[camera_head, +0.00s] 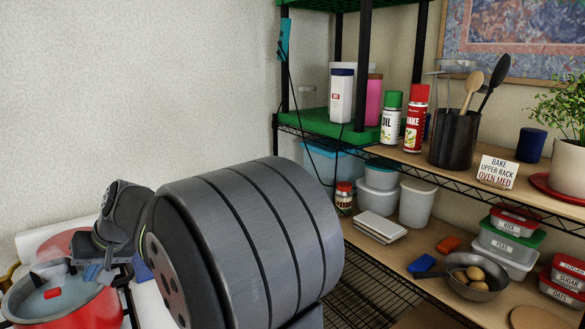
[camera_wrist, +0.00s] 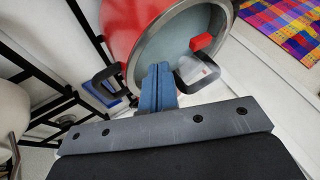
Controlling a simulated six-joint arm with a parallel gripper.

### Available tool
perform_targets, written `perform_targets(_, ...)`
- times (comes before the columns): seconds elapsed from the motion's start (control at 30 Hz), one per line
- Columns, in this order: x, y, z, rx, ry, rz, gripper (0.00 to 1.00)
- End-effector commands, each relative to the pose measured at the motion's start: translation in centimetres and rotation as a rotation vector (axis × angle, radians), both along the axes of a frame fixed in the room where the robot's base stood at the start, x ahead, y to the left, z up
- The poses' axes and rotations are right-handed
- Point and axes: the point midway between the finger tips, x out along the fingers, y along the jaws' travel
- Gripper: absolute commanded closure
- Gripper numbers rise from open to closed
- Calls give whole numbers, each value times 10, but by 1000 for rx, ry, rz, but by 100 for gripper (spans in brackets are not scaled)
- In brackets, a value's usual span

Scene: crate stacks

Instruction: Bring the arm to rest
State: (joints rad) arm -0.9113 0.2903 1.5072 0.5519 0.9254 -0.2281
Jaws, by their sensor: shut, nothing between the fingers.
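My gripper (camera_wrist: 158,72) is shut, its two blue fingers together with nothing between them, in the wrist view. In the head view my gripper (camera_head: 92,272) is at the lower left, beside and above a red pot (camera_head: 85,310). The red pot (camera_wrist: 120,20) also shows in the wrist view, with a pale blue-grey top, a red piece on it and dark handles. The fingers overlap the pot's near rim in that view; I cannot tell whether they touch it. My large grey arm link hides the middle of the head view.
A wire shelf rack (camera_head: 385,270) stands at the right, holding white tubs (camera_head: 417,203), a frying pan (camera_head: 470,288) and labelled boxes (camera_head: 508,245). A utensil holder (camera_head: 454,138) and spray cans (camera_head: 415,118) stand higher up. A colourful cloth (camera_wrist: 285,25) lies beside the pot.

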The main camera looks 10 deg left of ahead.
Motion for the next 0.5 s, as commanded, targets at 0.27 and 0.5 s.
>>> perform_targets(0.27, -30, 34, -9, -1, 1, 5, 100)
perform_targets(0.5, -1, 7, -9, -1, 1, -5, 100)
